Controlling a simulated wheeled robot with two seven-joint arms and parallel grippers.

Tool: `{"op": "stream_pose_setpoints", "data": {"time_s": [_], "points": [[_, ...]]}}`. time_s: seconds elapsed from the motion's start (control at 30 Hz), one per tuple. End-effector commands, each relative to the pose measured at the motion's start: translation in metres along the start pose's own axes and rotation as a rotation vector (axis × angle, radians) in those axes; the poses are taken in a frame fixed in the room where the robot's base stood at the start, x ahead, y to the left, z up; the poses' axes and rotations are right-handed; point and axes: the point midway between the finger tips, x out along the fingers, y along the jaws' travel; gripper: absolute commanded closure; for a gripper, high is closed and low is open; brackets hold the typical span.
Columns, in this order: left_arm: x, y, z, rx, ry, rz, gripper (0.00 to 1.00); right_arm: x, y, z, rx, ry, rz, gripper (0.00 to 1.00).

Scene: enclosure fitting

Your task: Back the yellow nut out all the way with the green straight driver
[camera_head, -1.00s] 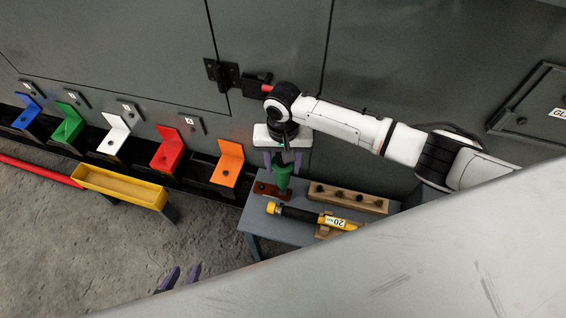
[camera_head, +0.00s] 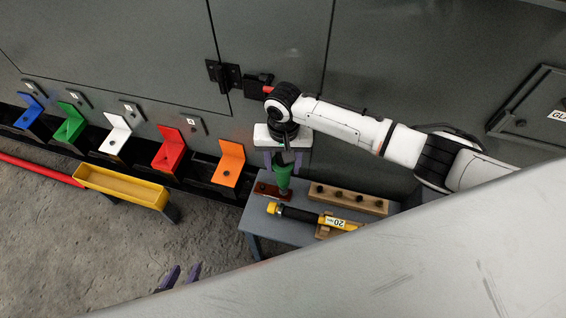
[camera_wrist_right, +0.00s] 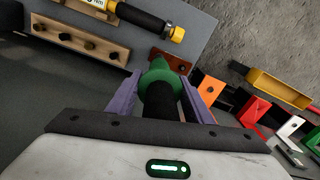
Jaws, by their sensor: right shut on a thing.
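The green straight driver (camera_head: 283,178) stands roughly upright over the bench in the head view. My right gripper (camera_head: 283,160) is shut on it. In the right wrist view the green driver (camera_wrist_right: 159,82) sits between the purple fingers, its black part toward the palm. Its lower end is at the dark red block (camera_head: 268,190) on the bench; I cannot tell whether it touches. My left gripper (camera_head: 180,277) shows only as two purple fingertips, apart and empty, at the bottom edge. I cannot make out a yellow nut in either view.
A grey bench (camera_head: 252,222) carries a wooden block with several dark pegs (camera_head: 347,198) and a black and yellow tool marked 20 (camera_head: 300,214). Blue, green, white, red and orange brackets (camera_head: 228,168) line the wall. A yellow tray (camera_head: 120,188) stands in front.

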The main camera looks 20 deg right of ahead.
Motion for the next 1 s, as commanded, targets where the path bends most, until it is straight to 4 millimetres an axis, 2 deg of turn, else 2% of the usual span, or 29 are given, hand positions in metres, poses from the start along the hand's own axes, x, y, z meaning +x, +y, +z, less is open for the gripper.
{"op": "stream_pose_setpoints", "data": {"time_s": [0.03, 0.13, 1.0], "points": [[0.001, 0.0, 0.001, 0.0, 0.0, 0.0, 0.69, 0.008, 0.005, 0.005, 0.001, -0.011, 0.013, 0.94], [0.001, 0.0, 0.001, 0.0, 0.0, 0.0, 0.69, 0.008, 0.005, 0.005, 0.002, -0.011, 0.014, 0.94], [-0.01, 0.001, -0.01, 0.0, 0.0, 0.0, 0.69, -0.005, 0.005, 0.005, 0.002, -0.013, 0.014, 0.94]]}}
